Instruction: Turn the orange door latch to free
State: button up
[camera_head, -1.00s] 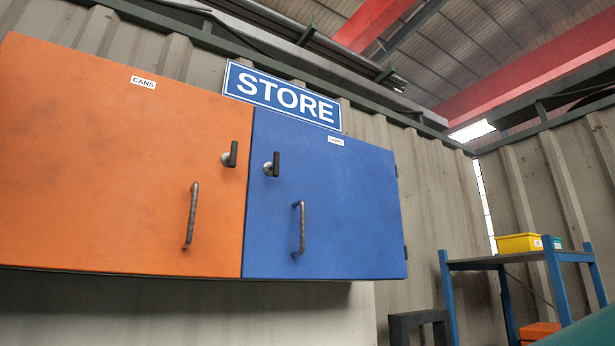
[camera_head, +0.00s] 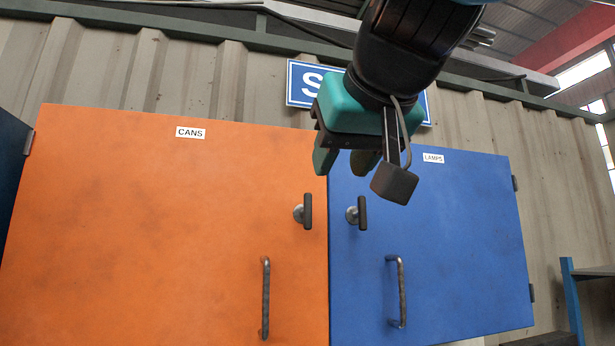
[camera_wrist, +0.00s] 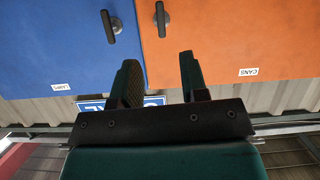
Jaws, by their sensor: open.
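The orange door (camera_head: 150,230), labelled CANS, is closed on the left. Its latch (camera_head: 308,211) has a dark upright lever on a round metal base near the door's right edge. My gripper (camera_head: 345,163) is open and empty, above and slightly right of that latch, in front of the top of the seam between the doors. In the wrist view, which is upside down, the orange latch (camera_wrist: 162,18) lies beyond the open fingers (camera_wrist: 158,62), apart from them.
The blue door (camera_head: 455,250), labelled LAMPS, is closed on the right. Its similar upright latch (camera_head: 362,212) is close to the orange one. Bar handles sit below on the orange (camera_head: 266,298) and blue (camera_head: 398,290) doors. My arm partly hides the blue sign (camera_head: 302,84).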

aim_at(309, 205)
jog(key=shift+m, duration=0.4)
jog(key=x, duration=0.5)
jog(key=r+x, duration=0.1)
jog(key=x, duration=0.4)
jog(key=r+p+x, duration=0.1)
jog(key=x, duration=0.4)
jog(key=shift+w+a, duration=0.2)
jog(key=shift+w, duration=0.25)
jog(key=shift+r, duration=0.1)
jog(key=shift+c, duration=0.4)
grip_shut()
